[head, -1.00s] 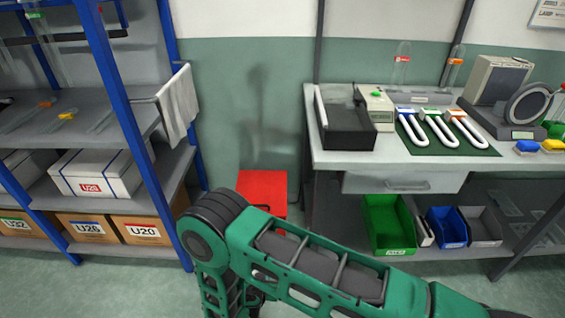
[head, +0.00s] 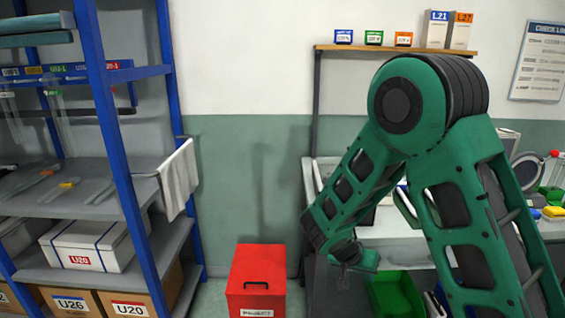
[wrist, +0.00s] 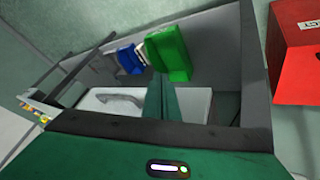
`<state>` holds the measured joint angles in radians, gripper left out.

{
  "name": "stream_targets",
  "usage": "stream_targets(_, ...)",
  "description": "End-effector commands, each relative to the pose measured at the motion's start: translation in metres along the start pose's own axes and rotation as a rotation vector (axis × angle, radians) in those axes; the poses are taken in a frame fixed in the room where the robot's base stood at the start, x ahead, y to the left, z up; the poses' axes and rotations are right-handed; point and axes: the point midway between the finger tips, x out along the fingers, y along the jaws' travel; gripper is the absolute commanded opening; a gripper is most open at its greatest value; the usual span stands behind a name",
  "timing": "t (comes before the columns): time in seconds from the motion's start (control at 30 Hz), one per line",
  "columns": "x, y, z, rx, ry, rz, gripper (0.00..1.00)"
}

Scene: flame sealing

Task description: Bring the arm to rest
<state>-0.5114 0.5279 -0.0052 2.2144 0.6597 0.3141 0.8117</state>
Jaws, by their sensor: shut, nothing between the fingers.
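My green arm is folded in front of the workbench in the head view, its elbow high and its forearm reaching down to the left. My gripper (head: 366,262) hangs low at the left front of the workbench. In the wrist view its dark green fingers (wrist: 160,92) are together with nothing between them. The drawer front with its handle (wrist: 118,98) shows beyond the fingers in that view. My arm hides much of the bench top in the head view.
A red box (head: 256,280) stands on the floor left of my gripper. A blue-framed shelf (head: 108,110) with a hanging white cloth (head: 178,180) is at the left. The wall space between shelf and bench is clear.

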Motion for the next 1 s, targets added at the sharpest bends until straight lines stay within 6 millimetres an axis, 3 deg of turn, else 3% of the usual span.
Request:
stream_targets(0.03,-0.005,0.024,-0.010,0.018,-0.029,0.008,0.00)
stream_targets(0.2,-0.022,0.095,-0.023,0.036,-0.136,0.023,0.00)
stream_targets(0.47,-0.054,0.196,-0.016,0.056,-0.293,-0.004,0.00)
stream_targets(0.7,-0.089,0.274,0.014,0.062,-0.415,-0.078,0.00)
stream_targets(1.0,-0.137,0.341,0.071,0.047,-0.515,-0.219,0.00)
